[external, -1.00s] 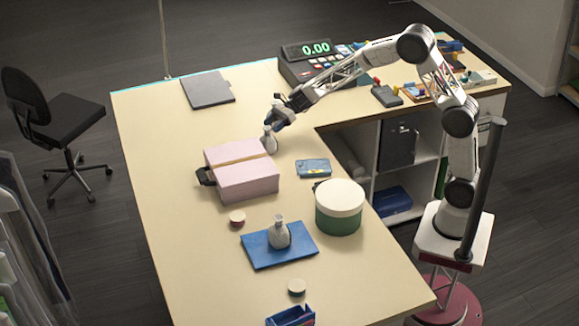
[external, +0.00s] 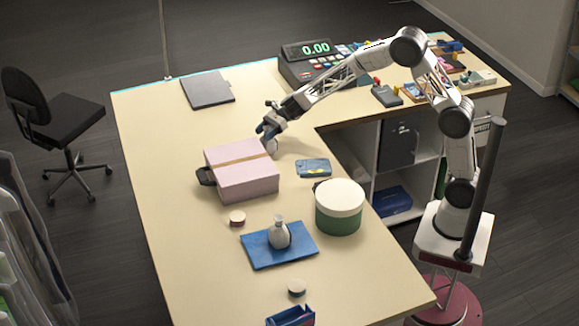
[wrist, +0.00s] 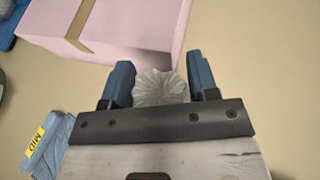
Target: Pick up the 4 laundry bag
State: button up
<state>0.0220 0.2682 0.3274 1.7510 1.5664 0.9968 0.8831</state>
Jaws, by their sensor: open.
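A small pale grey, pleated bag-like thing (external: 272,147) stands on the table by the back right corner of the pink box; no number shows on it. My gripper (external: 268,132) is open and low over it. In the wrist view the pleated top of this bag (wrist: 162,87) lies between my two blue fingers (wrist: 160,68), with a small gap on the right. A similar pale bag with a narrow neck (external: 279,236) stands on a blue mat (external: 258,254) nearer the front.
The pink box (external: 243,180) with a tan strip is close to my fingers, also in the wrist view (wrist: 125,22). A blue pouch (external: 313,168) and a green tub with a white lid (external: 339,215) stand to the right.

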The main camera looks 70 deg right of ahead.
jog(key=shift+c, duration=0.5)
grip_shut()
jog(key=shift+r, duration=0.2)
jog(key=shift+r, duration=1.5)
jog(key=shift+s+d+r, duration=0.1)
jog(key=shift+s+r, duration=0.05)
jog(key=shift+s, duration=0.2)
jog(key=s+d+r, duration=0.1)
jog(key=s+d, duration=0.1)
jog(key=s, duration=1.3)
jog(key=shift+r, duration=0.15)
jog(key=shift+s+d, duration=0.1)
